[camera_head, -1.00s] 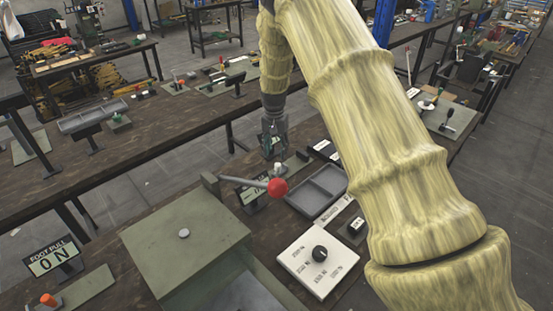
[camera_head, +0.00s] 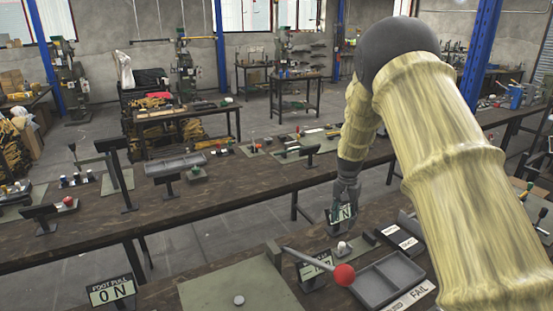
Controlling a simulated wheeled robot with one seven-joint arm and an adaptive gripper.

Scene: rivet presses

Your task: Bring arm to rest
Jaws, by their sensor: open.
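My arm, in a pale yellow sleeve, comes in from the lower right, bends at a dark joint at the upper right and hangs down. My gripper (camera_head: 345,205) is at its end, dark grey and pointing down, over the near workbench. Its jaws are open, and nothing shows held in them. Small signs stand close behind and beside the fingers. Whether the fingertips touch anything is hard to tell at this size.
A red-knobbed lever (camera_head: 344,275) stands beside a divided grey tray (camera_head: 388,281) on the near bench. A green press plate (camera_head: 240,300) and a FOOT PULL ON sign (camera_head: 112,290) are left of it. A long second bench (camera_head: 215,200) runs behind, with floor between.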

